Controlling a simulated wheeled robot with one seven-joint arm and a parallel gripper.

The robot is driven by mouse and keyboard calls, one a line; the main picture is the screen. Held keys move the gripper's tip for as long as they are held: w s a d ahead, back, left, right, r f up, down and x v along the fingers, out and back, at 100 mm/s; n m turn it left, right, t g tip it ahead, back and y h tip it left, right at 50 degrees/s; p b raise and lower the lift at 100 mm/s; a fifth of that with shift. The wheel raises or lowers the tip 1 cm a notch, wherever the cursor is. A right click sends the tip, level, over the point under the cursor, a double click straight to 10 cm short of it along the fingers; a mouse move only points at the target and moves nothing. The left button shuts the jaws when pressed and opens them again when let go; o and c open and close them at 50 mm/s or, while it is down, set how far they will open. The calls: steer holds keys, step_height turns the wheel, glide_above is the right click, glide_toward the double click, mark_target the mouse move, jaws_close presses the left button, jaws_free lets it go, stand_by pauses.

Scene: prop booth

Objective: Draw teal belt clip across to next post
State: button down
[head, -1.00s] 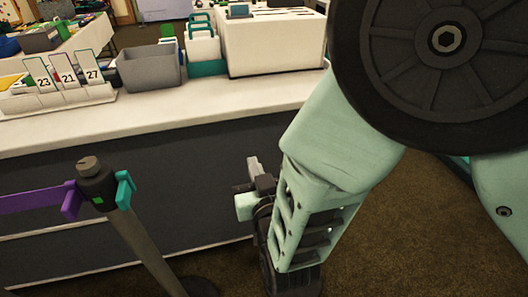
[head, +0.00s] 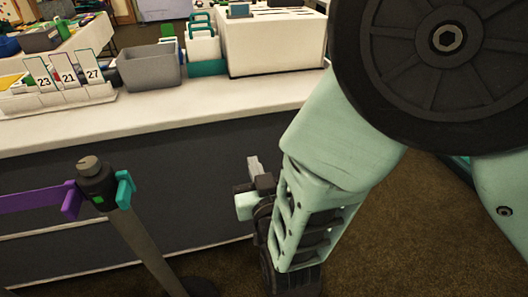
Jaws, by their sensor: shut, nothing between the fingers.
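The teal belt clip (head: 125,190) sits on the right side of the dark head (head: 95,182) of a belt post at the lower left. The post's grey pole (head: 145,250) slants down to the right in the picture. A purple clip (head: 72,201) with a purple belt (head: 30,199) is on the head's left side, and the belt runs out of the left edge. My gripper (head: 254,168) is shut and empty, right of the post and well apart from the teal clip. It is partly hidden by my wrist. No second post shows.
A long counter with a white top (head: 170,118) and dark front runs behind the post. It carries a grey bin (head: 150,70), a white box (head: 272,45) and numbered cards (head: 68,75). Brown carpet (head: 400,240) is clear at the lower right.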

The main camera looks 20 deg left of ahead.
steer(key=c, duration=1.4)
jaws_free()
steer(key=b+v, duration=0.2)
steer(key=v, duration=1.5)
steer(key=shift+s, duration=0.25)
